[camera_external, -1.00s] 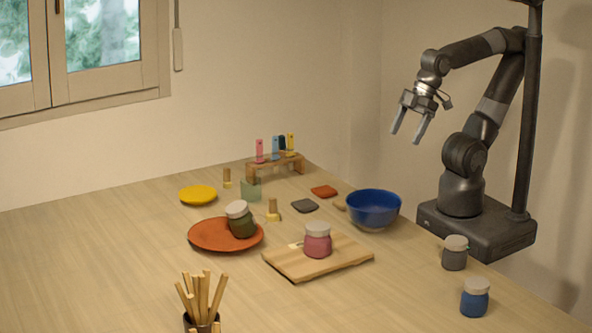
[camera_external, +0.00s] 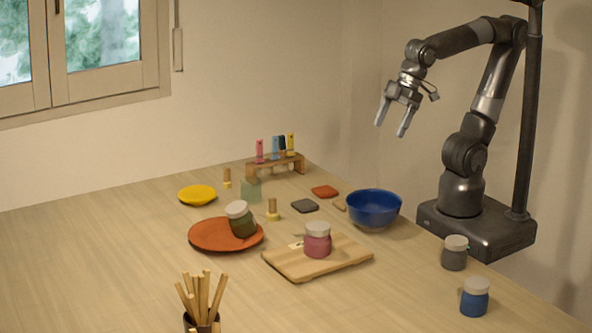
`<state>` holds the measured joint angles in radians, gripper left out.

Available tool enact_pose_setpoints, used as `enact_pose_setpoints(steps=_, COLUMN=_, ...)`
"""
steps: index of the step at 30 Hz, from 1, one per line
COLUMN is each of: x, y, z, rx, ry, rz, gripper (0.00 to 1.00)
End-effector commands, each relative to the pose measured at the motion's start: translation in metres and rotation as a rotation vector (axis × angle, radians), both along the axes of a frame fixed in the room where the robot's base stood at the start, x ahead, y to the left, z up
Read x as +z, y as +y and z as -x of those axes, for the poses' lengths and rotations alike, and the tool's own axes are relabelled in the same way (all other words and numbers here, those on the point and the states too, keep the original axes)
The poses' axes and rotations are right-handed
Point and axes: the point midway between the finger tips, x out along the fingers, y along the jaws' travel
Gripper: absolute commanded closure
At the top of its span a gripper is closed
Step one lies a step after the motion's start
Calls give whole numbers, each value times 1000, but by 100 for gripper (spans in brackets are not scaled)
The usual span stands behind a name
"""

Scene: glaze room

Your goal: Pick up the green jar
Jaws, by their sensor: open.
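The green jar (camera_external: 243,226) has a white lid and leans tilted on the right part of an orange-red plate (camera_external: 205,238). My gripper (camera_external: 391,120) is open and empty, high in the air above the back right of the table. It is well to the right of the jar and far above it, with its fingers pointing down and slightly left. Nothing covers the jar from this side.
A pink jar (camera_external: 317,245) stands on a wooden board (camera_external: 290,268) right of the plate. A blue bowl (camera_external: 373,208) lies below my gripper. The table's left part is clear.

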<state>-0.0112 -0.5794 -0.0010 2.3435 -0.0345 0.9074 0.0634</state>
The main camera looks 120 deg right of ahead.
Motion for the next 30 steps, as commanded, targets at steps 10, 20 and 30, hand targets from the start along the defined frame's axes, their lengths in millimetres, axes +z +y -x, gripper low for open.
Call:
enact_pose_setpoints(steps=10, x=27, y=-2, z=-120, rx=-75, ry=40, rz=12, gripper=17)
enact_pose_setpoints(steps=20, x=17, y=1, z=-238, rx=-149, ry=65, rz=27, gripper=17)
enact_pose_setpoints(steps=30, x=-31, y=8, z=-352, rx=-223, ry=86, rz=50, gripper=17)
